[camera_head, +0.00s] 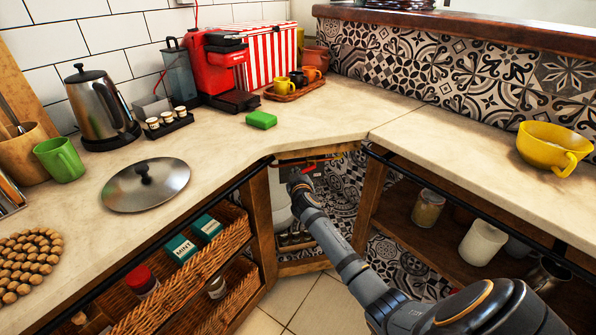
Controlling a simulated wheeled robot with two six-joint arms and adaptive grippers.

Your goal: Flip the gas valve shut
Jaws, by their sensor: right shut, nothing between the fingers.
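A small red part (309,168), which looks like the gas valve's handle, shows in the corner opening below the counter. A pale grey cylinder-like body (279,204) stands below and left of it, mostly hidden by the frame and my arm. My right arm reaches in from the lower right. My right gripper (297,176) is shut and empty at the opening, close beside the red part. I cannot tell whether they touch. The rest of the valve and its exact position are hidden. My left gripper is not in view.
Wooden posts (262,222) and the counter edge frame the narrow opening. Wicker baskets (190,262) are to its left, and an open shelf (400,208) with jars is to its right. A pot lid (146,185) and green sponge (261,120) lie on the counter above.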

